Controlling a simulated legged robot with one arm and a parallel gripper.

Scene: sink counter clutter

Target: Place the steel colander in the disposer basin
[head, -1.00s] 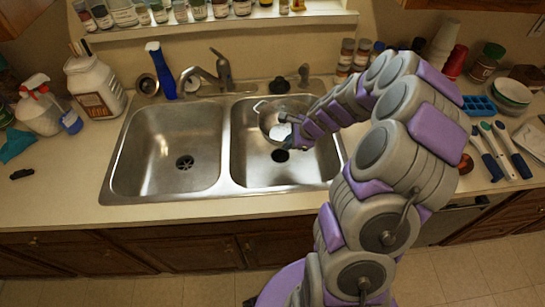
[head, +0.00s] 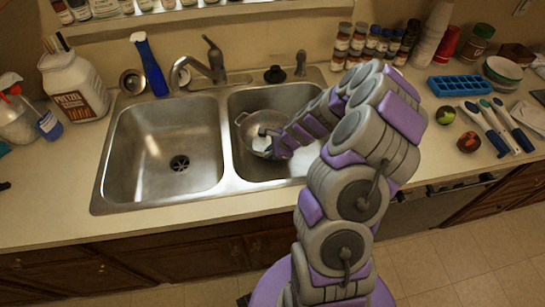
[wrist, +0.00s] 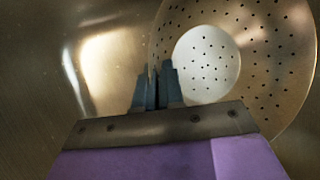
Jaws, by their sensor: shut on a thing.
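The steel colander (head: 254,124), a round perforated bowl with a loop handle at its upper left, is in the right sink basin (head: 300,97). Its open side faces up toward the head camera. My gripper (head: 274,143) reaches into this basin and is shut on the colander at its right side. In the wrist view, my fingers (wrist: 155,88) are closed together and the perforated colander wall (wrist: 275,60) fills the right. I cannot tell whether the colander touches the basin floor. The right basin's drain is hidden.
A faucet (head: 212,62) and a blue bottle (head: 150,66) stand behind the sink. A large white tub (head: 73,84) is at left.

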